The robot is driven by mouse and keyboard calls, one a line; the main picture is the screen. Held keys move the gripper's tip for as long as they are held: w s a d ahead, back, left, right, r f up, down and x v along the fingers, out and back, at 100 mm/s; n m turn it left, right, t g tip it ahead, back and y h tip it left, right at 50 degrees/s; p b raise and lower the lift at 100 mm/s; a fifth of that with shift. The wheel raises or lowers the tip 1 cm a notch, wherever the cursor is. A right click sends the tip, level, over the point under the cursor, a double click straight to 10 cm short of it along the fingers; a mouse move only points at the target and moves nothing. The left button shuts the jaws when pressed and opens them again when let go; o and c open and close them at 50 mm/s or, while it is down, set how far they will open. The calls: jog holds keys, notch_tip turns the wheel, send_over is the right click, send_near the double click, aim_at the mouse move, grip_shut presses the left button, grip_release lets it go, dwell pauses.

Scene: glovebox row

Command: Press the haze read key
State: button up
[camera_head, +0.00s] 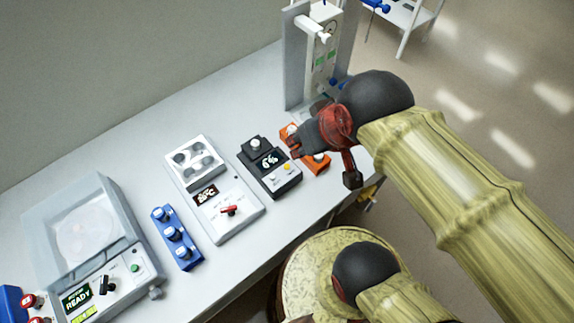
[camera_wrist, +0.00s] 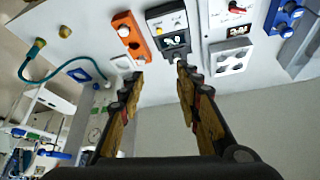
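A small dark instrument (camera_head: 269,167) with a lit display and a yellow button (camera_head: 287,166) sits on the bench, left of my gripper. It also shows in the wrist view (camera_wrist: 168,34), with its yellow button (camera_wrist: 159,31) on a pale panel beside a second, pale button. The key lettering is too small to read, so I cannot tell which is the haze read key. My gripper (camera_head: 300,145) is above the bench, over the orange block's near side and right of the instrument. In the wrist view my gripper (camera_wrist: 160,72) has its fingers apart, with nothing between them.
An orange block (camera_head: 315,161) lies beside the instrument, partly hidden by my gripper. A white heater-like unit (camera_head: 230,211), a blue block (camera_head: 177,238) and a clear-lidded machine (camera_head: 88,235) stand to the left. A tall grey stand (camera_head: 295,60) rises behind my gripper.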

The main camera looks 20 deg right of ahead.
grip_shut()
dwell(1.5)
